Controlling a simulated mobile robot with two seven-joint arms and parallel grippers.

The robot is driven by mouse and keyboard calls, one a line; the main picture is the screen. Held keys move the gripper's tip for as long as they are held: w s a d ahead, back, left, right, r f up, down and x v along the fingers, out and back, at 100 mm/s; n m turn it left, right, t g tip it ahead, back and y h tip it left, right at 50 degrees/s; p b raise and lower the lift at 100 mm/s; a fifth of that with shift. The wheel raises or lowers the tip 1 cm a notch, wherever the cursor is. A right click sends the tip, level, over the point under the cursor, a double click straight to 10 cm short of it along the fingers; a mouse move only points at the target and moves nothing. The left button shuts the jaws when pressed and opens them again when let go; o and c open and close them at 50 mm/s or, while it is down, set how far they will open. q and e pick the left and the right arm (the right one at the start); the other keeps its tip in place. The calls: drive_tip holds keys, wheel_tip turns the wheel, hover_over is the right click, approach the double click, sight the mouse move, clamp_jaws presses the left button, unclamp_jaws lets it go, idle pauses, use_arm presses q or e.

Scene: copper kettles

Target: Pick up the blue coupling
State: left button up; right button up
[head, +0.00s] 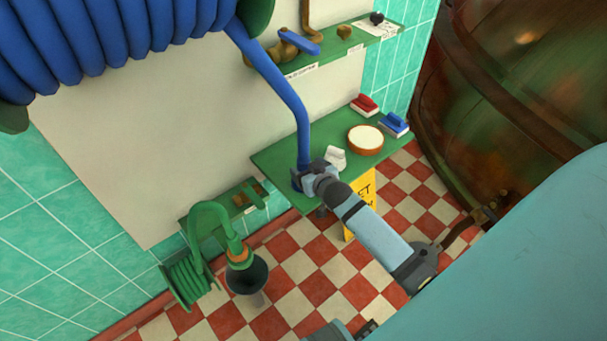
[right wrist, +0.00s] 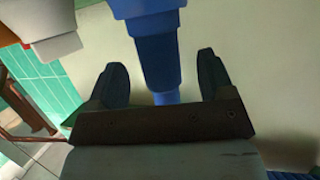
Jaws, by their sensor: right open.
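The blue coupling (right wrist: 152,55) is a stepped blue cylinder in the right wrist view, standing between the two dark fingers of my right gripper (right wrist: 162,75). The fingers are spread, with a gap visible on each side of it. In the head view, the blue hose (head: 291,97) hangs from the reel down to the green shelf (head: 275,158). My right gripper (head: 306,180) is at the hose's lower end, at the shelf's front left edge, and mostly hides the coupling there. I do not see my left gripper.
The shelf also holds a white crumpled thing (head: 336,158), a round bowl (head: 365,140), a red brush (head: 365,105) and a blue brush (head: 394,124). A yellow sign (head: 360,197) stands below. A green hose (head: 211,208) with a dark funnel (head: 247,277) is at lower left.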

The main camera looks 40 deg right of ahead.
drive_tip(key=x, duration=0.3)
drive_tip(key=c, duration=0.9)
drive_tip(key=shift+r, duration=0.15)
drive_tip(key=shift+c, duration=0.2)
wheel_tip(320, 180, up, 20)
drive_tip(key=p, duration=0.4)
drive_tip(key=shift+s+a, duration=0.1)
